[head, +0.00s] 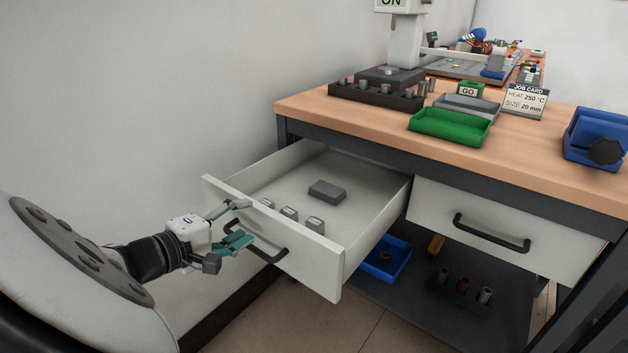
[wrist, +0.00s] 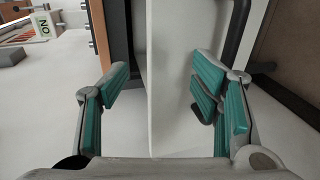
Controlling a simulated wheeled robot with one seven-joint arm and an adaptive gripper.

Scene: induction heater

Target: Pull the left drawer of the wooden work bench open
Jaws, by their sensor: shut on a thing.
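The wooden work bench (head: 540,146) has two white drawers under its top. The left drawer (head: 345,262) stands well out from the bench, with its inside showing. Its black bar handle (head: 268,256) is on the front panel. My gripper (head: 240,222) is at the left part of that panel, shut on it. One finger is over the top edge on the inner side, and the other is outside by the handle. In the wrist view the panel (wrist: 172,60) runs between the teal finger pads (wrist: 160,88). Exact pad contact is hard to see.
Inside the drawer lie a grey block (head: 327,191) and several small metal pieces (head: 289,213). The right drawer (head: 500,229) is shut. A blue tray (head: 388,262) sits on the shelf below. The wall is close on the left.

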